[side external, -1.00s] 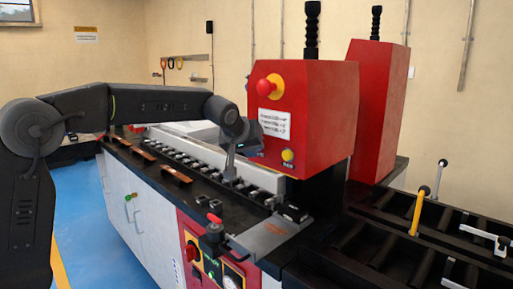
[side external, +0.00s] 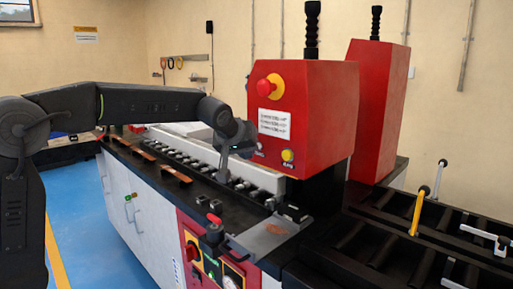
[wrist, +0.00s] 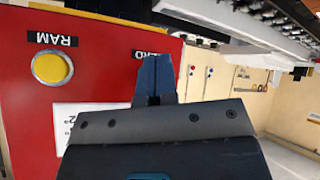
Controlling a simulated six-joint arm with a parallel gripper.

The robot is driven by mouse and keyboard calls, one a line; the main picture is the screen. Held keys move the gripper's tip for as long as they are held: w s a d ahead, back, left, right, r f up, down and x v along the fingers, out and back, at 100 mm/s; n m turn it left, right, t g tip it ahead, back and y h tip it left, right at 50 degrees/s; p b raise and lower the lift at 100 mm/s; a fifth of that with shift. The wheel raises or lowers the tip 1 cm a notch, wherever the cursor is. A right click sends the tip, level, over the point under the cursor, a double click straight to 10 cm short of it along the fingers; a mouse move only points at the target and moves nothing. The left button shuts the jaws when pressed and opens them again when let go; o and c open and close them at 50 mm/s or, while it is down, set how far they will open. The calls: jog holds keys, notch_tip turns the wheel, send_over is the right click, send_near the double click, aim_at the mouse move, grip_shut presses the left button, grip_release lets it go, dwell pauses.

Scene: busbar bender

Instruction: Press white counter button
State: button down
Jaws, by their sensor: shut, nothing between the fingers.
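The red press head (side external: 315,110) carries a small pale button (side external: 260,146) on its front face, left of a yellow button (side external: 288,155). My gripper (side external: 247,152) is shut and empty, just left of the pale button, with a small gap apparent. In the wrist view, which is upside down, my shut fingers (wrist: 153,80) point at the red panel (wrist: 100,70). The yellow button (wrist: 52,67), labelled RAM, shows to the left.
A red emergency stop (side external: 268,87) on a yellow base and a white text plate (side external: 274,124) sit above the buttons. The roller bed (side external: 190,158) runs below my wrist. A grey plate (side external: 268,238) and a red-tipped lever (side external: 214,219) stand at the front.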

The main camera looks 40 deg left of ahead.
jog(key=shift+s, duration=2.5)
jog(key=s+d+f+m+g+h, duration=0.1)
jog(key=s+d+f+m, duration=0.1)
jog(key=s, duration=0.6)
jog(key=s+d+f+m+g+h, duration=0.1)
jog(key=s+d+f+m, duration=0.2)
jog(key=s, duration=0.6)
jog(key=s+d+f+m+g+h, duration=0.1)
jog(key=s+d+f+m, duration=0.1)
jog(key=s, duration=0.7)
notch_tip(320, 180, down, 2)
jog(key=shift+s+d+f+m, duration=0.2)
jog(key=shift+d+m, duration=0.1)
jog(key=shift+d, duration=0.35)
jog(key=shift+w, duration=0.1)
